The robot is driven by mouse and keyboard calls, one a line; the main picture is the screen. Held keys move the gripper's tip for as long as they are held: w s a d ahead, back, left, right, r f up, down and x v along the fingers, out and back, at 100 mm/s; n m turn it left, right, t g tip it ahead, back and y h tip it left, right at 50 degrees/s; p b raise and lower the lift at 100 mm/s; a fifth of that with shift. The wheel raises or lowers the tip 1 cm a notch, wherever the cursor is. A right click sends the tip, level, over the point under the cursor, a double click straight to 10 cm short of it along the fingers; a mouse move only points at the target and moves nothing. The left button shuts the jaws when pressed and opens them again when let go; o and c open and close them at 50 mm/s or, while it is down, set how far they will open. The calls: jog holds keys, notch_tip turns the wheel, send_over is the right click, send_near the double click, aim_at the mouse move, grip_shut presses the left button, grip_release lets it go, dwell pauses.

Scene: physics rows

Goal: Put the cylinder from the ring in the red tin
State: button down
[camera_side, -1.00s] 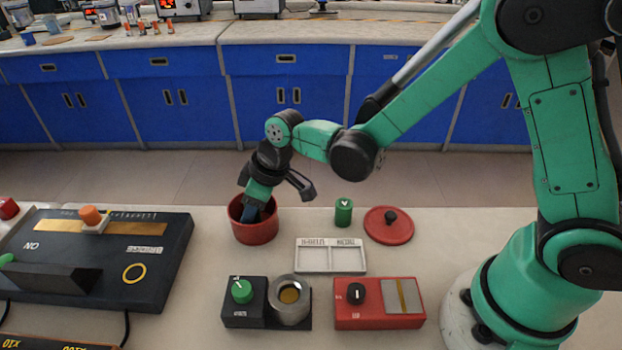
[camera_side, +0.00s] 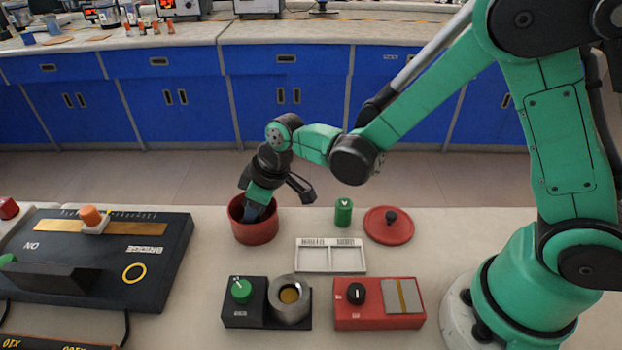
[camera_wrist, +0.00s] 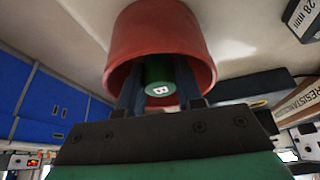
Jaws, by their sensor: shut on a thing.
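The red tin (camera_side: 254,230) stands open on the bench in the side view, and its wall (camera_wrist: 160,35) fills the upper middle of the wrist view. My gripper (camera_side: 256,213) points down into the tin, its fingertips hidden by the wall in the side view. In the wrist view my gripper (camera_wrist: 160,85) is shut on a green cylinder (camera_wrist: 158,75) marked B, inside the tin's mouth. Whether the cylinder touches the tin's floor is hidden. The yellow ring (camera_side: 134,272) on the black board is empty.
A second green cylinder (camera_side: 343,213) stands right of the tin, beside a red lid (camera_side: 388,228) with a black knob. A white two-part tray (camera_side: 330,260), a black unit with a metal cup (camera_side: 289,303) and a red box (camera_side: 379,318) stand nearer the camera. The black board (camera_side: 160,250) lies left.

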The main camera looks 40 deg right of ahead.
jog(key=shift+f, duration=0.1)
jog(key=shift+c, duration=2.4)
grip_release()
jog(key=c, duration=0.3)
jog(key=shift+r, duration=3.95)
jog(key=s+d+r+m+t+h, duration=0.2)
jog(key=s+d+m, duration=0.5)
jog(key=s+d, duration=0.4)
notch_tip(320, 180, up, 2)
jog(key=shift+d+r+t+h, duration=0.1)
jog(key=shift+d+t+h, duration=0.1)
jog(key=shift+t+h, duration=0.35)
